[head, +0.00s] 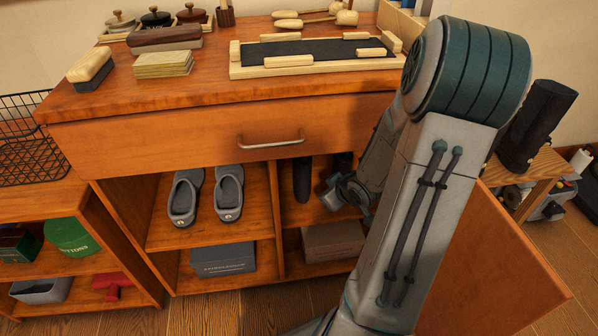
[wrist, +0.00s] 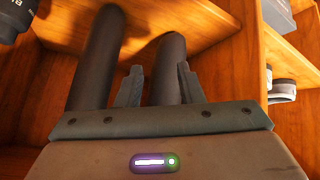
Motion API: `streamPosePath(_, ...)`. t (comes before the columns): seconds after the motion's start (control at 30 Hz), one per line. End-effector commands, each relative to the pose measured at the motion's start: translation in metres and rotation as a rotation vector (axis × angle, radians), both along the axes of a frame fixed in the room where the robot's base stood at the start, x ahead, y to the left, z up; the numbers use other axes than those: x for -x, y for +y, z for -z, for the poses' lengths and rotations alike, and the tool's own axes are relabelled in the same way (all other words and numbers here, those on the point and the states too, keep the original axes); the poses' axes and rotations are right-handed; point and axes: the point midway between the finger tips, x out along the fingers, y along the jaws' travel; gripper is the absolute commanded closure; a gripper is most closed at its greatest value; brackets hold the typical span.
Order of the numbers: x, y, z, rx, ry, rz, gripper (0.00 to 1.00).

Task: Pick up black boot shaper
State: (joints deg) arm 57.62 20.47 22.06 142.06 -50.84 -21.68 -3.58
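Two dark, rounded upright cylinders, which look like the black boot shaper, stand in the cabinet's right compartment. In the head view one (head: 302,180) shows left of my gripper; the other is mostly hidden by my arm. In the wrist view one cylinder (wrist: 97,58) is left of my fingers, and the other (wrist: 169,68) is ahead, between the fingers' lines. My gripper (wrist: 158,80) is open, with a visible gap between its left finger and that cylinder. In the head view my gripper (head: 333,195) is small and partly hidden by my arm.
Grey slippers (head: 205,195) sit on the left shelf, above a dark box (head: 223,259). A brown box (head: 333,240) is below the right shelf. A drawer (head: 240,135) overhangs both compartments. An open door panel (head: 510,260) is at right.

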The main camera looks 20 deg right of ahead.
Motion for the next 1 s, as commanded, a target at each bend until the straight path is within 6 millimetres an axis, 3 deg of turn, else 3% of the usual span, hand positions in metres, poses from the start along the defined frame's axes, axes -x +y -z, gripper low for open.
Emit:
streamPosePath(0.17,0.002,-0.006,0.003,-0.164,-0.231,-0.072,0.66)
streamPosePath(0.4,0.016,-0.008,-0.031,-0.351,-0.595,-0.131,0.66)
streamPosePath(0.67,0.028,-0.012,-0.058,-0.426,-0.792,-0.149,0.66)
streamPosePath(0.77,0.017,-0.007,-0.058,-0.429,-0.803,-0.156,0.66)
streamPosePath(1.0,-0.028,0.008,-0.057,-0.429,-0.802,-0.156,0.66)
